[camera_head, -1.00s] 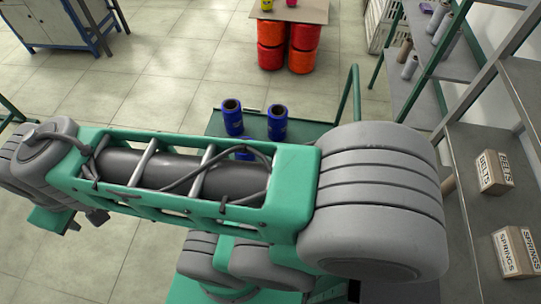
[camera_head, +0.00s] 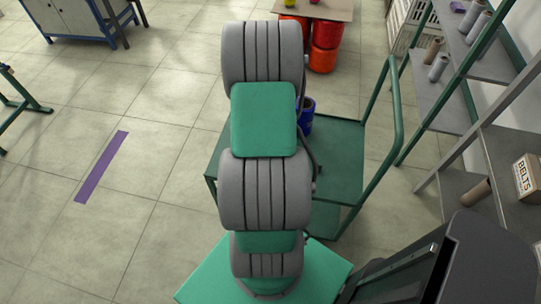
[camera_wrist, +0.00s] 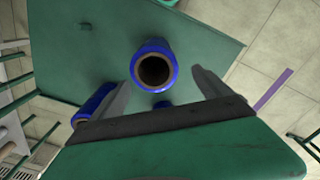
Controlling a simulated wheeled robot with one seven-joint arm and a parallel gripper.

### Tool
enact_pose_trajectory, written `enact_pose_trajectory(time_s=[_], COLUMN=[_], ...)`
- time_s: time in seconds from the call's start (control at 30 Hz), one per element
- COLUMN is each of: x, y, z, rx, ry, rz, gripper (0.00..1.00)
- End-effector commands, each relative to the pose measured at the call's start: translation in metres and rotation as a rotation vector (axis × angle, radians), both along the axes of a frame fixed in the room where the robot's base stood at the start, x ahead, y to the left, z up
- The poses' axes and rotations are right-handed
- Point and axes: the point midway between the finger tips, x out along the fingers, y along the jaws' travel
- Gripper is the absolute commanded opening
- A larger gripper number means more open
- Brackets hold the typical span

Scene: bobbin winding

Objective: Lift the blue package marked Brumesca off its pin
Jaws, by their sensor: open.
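In the wrist view a blue package (camera_wrist: 153,48) with a dark hollow core is seen end-on, just beyond my gripper (camera_wrist: 163,76). The two fingers are open, one on each side of its near part; I cannot tell whether they touch it. A second blue package (camera_wrist: 90,104) lies left of the left finger. No Brumesca marking is readable on any. In the head view one blue package (camera_head: 306,117) shows beside my arm, partly hidden; my gripper is hidden there.
The packages are at a green cart (camera_head: 338,170) with a raised handle (camera_head: 396,120) on its right. A grey shelf rack (camera_head: 450,90) with a belts box (camera_head: 528,177) stands at the right. A purple strip (camera_head: 101,167) marks the open floor at left.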

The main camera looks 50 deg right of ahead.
Motion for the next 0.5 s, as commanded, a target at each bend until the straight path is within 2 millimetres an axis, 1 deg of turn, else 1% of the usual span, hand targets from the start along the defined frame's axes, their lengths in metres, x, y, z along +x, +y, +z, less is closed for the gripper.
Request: enact_pose_trajectory(time_s=[0.03, 0.1, 0.33, 0.5], x=[-0.008, -0.012, -0.011, -0.009], y=[-0.008, -0.011, -0.010, -0.008], z=[-0.012, -0.023, -0.053, -0.084], rx=[0.006, 0.013, 0.014, 0.013], ry=[0.004, 0.008, 0.010, 0.009], rz=[-0.017, -0.023, -0.022, -0.023], gripper=[0.94, 0.99, 1.00, 1.00])
